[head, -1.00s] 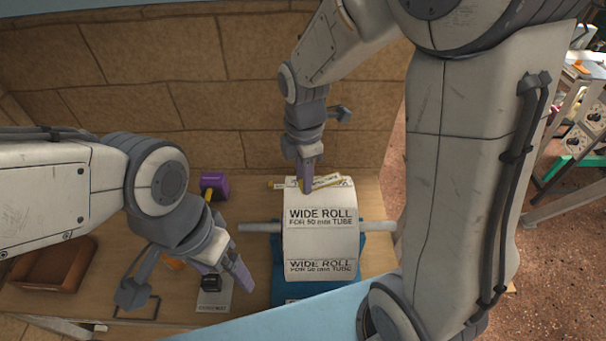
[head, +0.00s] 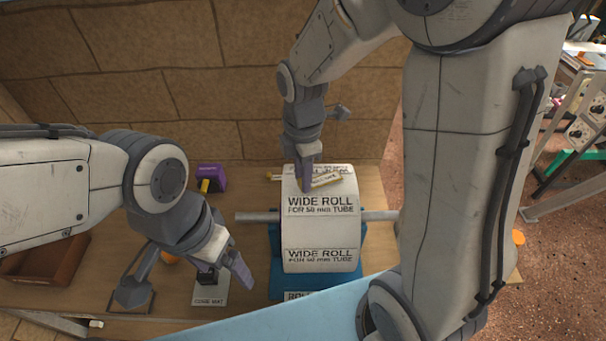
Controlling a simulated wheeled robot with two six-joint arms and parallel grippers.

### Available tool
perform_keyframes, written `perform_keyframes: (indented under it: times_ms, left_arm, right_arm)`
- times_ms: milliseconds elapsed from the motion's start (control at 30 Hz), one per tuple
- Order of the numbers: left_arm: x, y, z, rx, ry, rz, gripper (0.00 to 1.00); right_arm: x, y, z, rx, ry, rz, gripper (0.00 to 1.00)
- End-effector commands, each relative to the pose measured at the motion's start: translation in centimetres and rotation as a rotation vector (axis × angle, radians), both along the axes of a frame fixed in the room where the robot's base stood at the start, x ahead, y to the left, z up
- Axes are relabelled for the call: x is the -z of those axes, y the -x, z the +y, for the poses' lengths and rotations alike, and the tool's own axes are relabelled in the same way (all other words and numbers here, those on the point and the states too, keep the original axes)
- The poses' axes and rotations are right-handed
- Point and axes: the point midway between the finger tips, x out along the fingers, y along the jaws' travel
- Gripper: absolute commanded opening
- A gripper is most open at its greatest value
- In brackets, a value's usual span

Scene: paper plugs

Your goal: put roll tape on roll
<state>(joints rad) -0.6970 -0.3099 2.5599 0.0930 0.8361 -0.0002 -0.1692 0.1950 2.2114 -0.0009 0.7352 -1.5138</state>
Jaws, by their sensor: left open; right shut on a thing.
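The wide white paper roll (head: 320,232), printed "WIDE ROLL FOR 50 mm TUBE", sits on a grey tube over a blue stand (head: 277,265). A yellow-edged strip (head: 326,180), probably the roll tape, lies across the top of the roll. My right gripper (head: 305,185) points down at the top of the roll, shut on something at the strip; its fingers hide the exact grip. My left gripper (head: 240,268) is open and empty, left of the roll and above the core mat (head: 211,292).
A purple tape dispenser (head: 213,175) stands at the back left. A brown tray (head: 45,262) lies at the far left. An orange round thing (head: 170,258) is partly hidden behind my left arm.

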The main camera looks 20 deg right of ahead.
Motion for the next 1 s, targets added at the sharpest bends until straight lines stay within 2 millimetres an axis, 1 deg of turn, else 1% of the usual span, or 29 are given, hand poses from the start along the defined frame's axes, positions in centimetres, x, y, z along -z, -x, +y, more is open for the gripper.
perform_keyframes:
  times_ms: [433,467,500,533,867,967,1000]
  left_arm:
    - [0.7,0.0,0.0,0.0,0.0,0.0,0.85]
    - [0.7,0.0,0.0,0.0,0.0,0.0,0.85]
    - [0.6,0.0,0.0,0.0,0.0,0.0,0.85]
    - [0.6,0.0,0.0,0.0,0.0,0.0,0.85]
    - [0.7,0.0,0.0,-0.002,0.0,0.0,0.85]
    - [0.8,0.0,0.0,-0.002,0.0,0.0,0.85]
    - [0.9,0.0,0.0,-0.002,0.0,0.0,0.85]
  right_arm:
    - [1.0,0.0,0.0,0.0,0.0,0.0,0.0]
    - [0.9,0.0,0.0,0.0,0.0,0.0,0.38]
    - [0.9,0.0,0.0,0.0,0.0,0.0,0.53]
    - [0.9,0.0,0.0,0.0,0.0,0.0,0.65]
    - [0.8,0.0,0.0,0.0,0.0,-0.001,0.65]
    - [0.1,-0.1,0.0,0.0,0.0,-0.004,0.65]
    - [-0.4,-0.1,0.0,0.0,-0.001,-0.005,0.65]
